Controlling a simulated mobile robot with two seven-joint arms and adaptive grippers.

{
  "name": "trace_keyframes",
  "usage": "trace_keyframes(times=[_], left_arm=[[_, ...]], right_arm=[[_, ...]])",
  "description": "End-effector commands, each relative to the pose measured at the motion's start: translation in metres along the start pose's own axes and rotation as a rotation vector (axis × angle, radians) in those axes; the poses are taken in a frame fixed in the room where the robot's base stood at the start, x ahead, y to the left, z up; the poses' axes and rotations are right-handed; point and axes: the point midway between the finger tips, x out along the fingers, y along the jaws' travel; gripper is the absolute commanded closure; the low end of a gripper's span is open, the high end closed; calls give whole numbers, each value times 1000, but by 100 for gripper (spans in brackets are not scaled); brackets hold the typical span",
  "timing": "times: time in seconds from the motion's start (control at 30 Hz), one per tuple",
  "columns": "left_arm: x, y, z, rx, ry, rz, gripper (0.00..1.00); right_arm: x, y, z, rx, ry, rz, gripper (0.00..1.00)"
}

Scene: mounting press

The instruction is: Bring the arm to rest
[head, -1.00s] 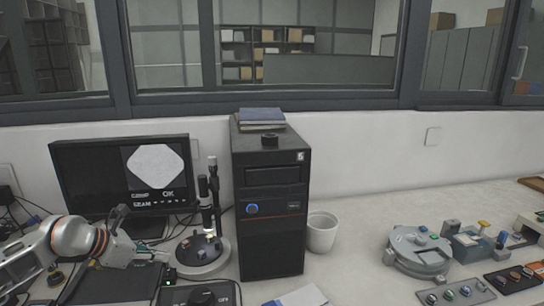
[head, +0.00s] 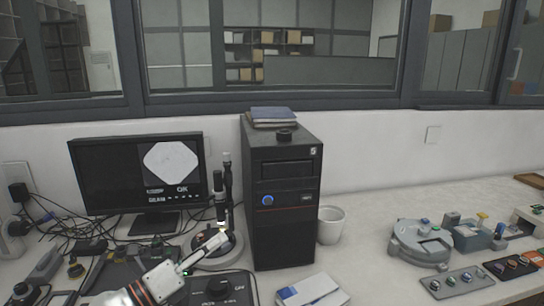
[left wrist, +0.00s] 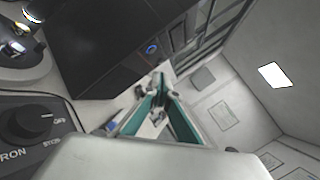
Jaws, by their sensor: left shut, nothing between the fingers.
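My left arm comes in from the bottom left of the head view. Its gripper (head: 222,239) is shut and empty, with its fingertips in front of the base of the microscope stand (head: 226,205). I cannot tell from this view whether they touch it. In the left wrist view the teal-lined fingers of the left gripper (left wrist: 160,84) come together at the tips with nothing between them. My right gripper is not in view.
A black computer tower (head: 283,215) stands right of the stand, a monitor (head: 110,180) behind left. A control box with a knob (head: 225,287) lies below the gripper. A white cup (head: 331,226) and a round grey press fixture (head: 420,246) are further right.

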Motion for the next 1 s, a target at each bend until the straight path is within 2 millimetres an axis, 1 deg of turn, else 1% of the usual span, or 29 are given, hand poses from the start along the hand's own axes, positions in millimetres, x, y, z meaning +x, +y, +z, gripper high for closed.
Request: trace_keyframes(times=[0.03, 0.07, 0.13, 0.17, 0.23, 0.27, 0.33, 0.37, 0.4, 0.43, 0.47, 0.5, 0.6, 0.7, 0.8, 1.0], left_arm=[[-6, -5, 5, -106, -96, 11, 100], [-12, -5, 11, -169, -157, 24, 100], [-29, 2, 23, -315, -296, 69, 100], [-38, 8, 27, -375, -355, 95, 100], [-64, 24, 33, -518, -487, 166, 100], [-77, 33, 33, -577, -542, 203, 100], [-110, 56, 29, -713, -665, 300, 100], [-126, 66, 25, -767, -716, 346, 100], [-149, 78, 16, -840, -781, 412, 100], [-167, 88, 9, -891, -827, 464, 100], [-184, 96, 0, -940, -870, 516, 100], [-206, 105, -12, -997, -922, 584, 100], [-254, 119, -40, -1104, -1018, 732, 100], [-288, 124, -64, -1173, -1079, 843, 100], [-314, 125, -83, -1223, -1121, 932, 100], [-358, 120, -116, -1293, -1181, 1083, 100]], right_arm=[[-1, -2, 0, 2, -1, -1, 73], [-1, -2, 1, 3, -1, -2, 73], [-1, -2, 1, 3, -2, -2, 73], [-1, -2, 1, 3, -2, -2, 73], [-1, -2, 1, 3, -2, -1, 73], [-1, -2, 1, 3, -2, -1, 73], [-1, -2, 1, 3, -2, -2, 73], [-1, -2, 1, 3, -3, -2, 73], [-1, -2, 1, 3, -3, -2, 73], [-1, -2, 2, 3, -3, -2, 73], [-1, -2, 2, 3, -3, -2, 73], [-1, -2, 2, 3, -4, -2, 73], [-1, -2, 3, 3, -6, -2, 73], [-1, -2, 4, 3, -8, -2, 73], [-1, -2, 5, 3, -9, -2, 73], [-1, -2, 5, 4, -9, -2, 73]])
